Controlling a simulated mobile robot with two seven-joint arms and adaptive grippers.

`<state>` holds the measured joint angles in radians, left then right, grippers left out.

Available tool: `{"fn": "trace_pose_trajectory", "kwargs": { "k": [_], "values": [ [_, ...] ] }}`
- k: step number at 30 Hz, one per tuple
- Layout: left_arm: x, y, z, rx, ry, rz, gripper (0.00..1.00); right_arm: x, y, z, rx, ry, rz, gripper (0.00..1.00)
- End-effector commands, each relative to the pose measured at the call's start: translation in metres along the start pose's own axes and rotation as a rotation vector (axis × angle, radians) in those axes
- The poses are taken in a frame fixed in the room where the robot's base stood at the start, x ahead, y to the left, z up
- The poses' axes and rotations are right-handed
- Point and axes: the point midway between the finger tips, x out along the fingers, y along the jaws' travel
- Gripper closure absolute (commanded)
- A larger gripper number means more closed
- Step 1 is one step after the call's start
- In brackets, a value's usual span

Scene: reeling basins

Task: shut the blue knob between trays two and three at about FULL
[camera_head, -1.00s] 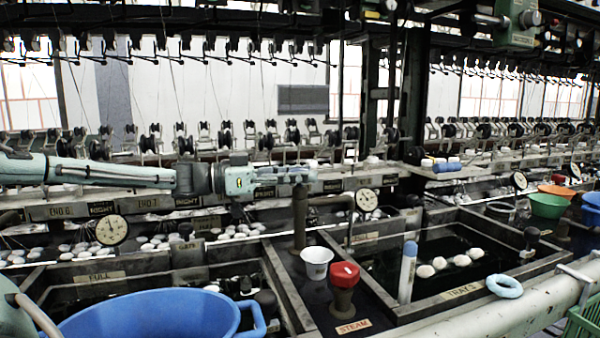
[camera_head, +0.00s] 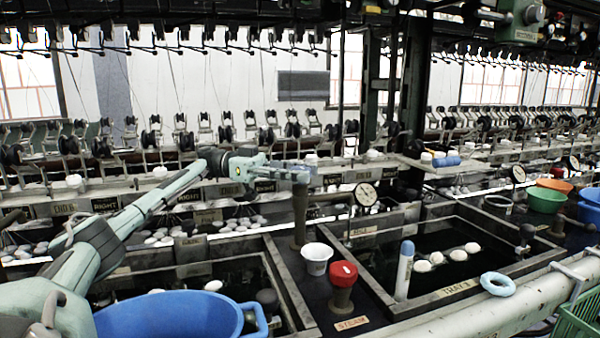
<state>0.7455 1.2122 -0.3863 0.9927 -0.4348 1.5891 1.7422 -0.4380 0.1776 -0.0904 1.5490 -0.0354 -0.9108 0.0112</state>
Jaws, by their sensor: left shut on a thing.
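My left gripper (camera_head: 303,173) reaches in from the left and is shut at the top of a dark upright valve stem (camera_head: 300,215). The stem stands at the back of the divider between the left tray, tray two (camera_head: 284,290), and tray three (camera_head: 458,289). The fingers hide most of the blue knob at the top of the stem, so its pointer and setting cannot be read. A FULL marking cannot be made out there. My right gripper is not in view.
A red knob (camera_head: 343,272) with a STEAM label and a white cup (camera_head: 316,258) stand on the divider. A blue-and-white cylinder (camera_head: 404,270) and a light-blue ring (camera_head: 498,284) sit by tray three. A blue basin (camera_head: 170,315) fills the lower left.

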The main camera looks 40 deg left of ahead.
Motion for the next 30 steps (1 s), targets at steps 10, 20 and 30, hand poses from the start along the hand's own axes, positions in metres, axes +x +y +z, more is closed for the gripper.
{"fn": "trace_pose_trajectory", "kwargs": {
  "k": [10, 20, 30],
  "values": [
    [-0.0007, -0.0007, -0.0025, 0.004, 0.003, 0.095, 0.92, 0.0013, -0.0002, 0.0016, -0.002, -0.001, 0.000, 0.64],
    [-0.0010, -0.0002, -0.0022, 0.005, 0.003, 0.107, 0.92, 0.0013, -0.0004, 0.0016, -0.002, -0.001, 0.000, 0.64],
    [-0.0009, -0.0001, -0.0018, 0.004, 0.002, 0.107, 0.41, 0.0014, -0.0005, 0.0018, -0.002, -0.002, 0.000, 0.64]
  ]
}}
